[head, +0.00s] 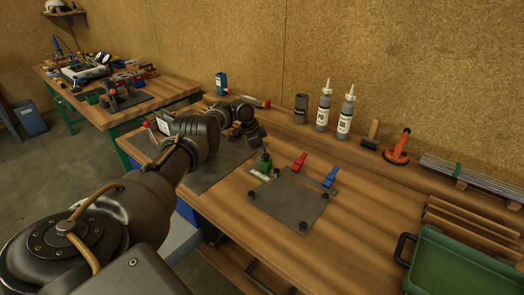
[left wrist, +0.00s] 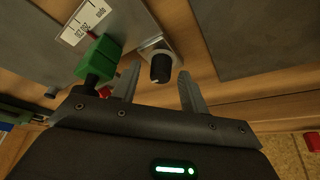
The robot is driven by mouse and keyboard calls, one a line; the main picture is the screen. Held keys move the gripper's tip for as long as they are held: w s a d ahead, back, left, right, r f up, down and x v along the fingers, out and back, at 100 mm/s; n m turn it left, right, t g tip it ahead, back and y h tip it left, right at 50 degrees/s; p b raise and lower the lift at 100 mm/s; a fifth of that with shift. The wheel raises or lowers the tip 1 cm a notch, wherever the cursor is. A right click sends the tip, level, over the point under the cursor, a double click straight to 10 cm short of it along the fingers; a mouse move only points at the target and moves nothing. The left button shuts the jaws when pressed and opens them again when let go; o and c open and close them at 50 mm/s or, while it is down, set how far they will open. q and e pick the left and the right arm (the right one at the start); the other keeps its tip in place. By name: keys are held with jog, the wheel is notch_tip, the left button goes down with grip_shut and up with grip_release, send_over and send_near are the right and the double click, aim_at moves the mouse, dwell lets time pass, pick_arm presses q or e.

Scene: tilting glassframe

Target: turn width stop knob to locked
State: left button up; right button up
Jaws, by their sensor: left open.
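The black width stop knob (left wrist: 161,67) shows in the left wrist view, upright on a light metal mount at a plate's edge. A small pale mark is on its near side; I cannot tell which setting it shows. My left gripper (left wrist: 158,72) is open, with one finger on either side of the knob; contact is not clear. A green block (left wrist: 98,60) on a black post stands just left of the fingers, beside a white width label (left wrist: 84,22). In the head view my left arm reaches over the metal plate (head: 208,172), and I cannot make out the knob there. My right gripper is not in view.
A second grey plate (head: 290,203) with black knobs lies to the right, near a green clamp (head: 265,161), a red clamp (head: 300,161) and a blue clamp (head: 331,176). Bottles (head: 324,108) stand behind. A green tray (head: 460,268) is at front right.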

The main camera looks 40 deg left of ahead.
pick_arm(q)
jog(key=shift+r, duration=0.1)
jog(key=shift+a+r, duration=0.15)
jog(key=shift+r, duration=0.15)
jog(key=v, duration=1)
jog(key=shift+s+p, duration=0.1)
jog(key=shift+p, duration=0.2)
